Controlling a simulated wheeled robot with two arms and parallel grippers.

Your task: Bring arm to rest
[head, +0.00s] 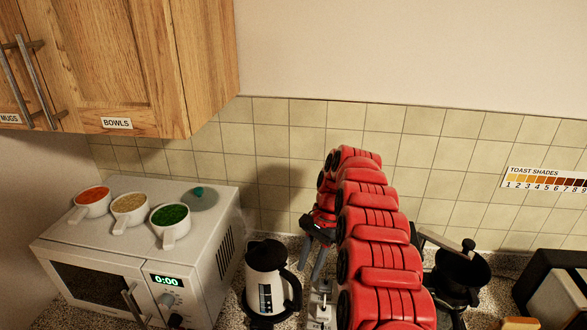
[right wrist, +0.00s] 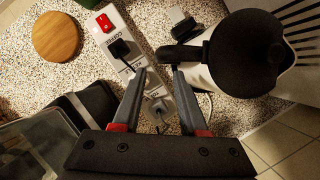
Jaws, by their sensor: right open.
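My right arm (head: 375,235) is red and rises from the bottom of the head view, then bends down toward the counter. Its gripper (head: 318,250) points down just right of the kettle and is partly hidden by the arm. In the right wrist view the gripper (right wrist: 160,72) is open and empty. Its two fingers are apart over a white power strip (right wrist: 138,55) with plugs in it. I cannot tell the height between fingertips and strip. My left gripper is in neither view.
The black-and-white kettle (head: 266,280) stands close left of the gripper; it also shows in the wrist view (right wrist: 245,52). A microwave (head: 215,235) carries several measuring cups. A black appliance (head: 462,270) stands right of the arm. A wooden cabinet (head: 130,60) hangs upper left.

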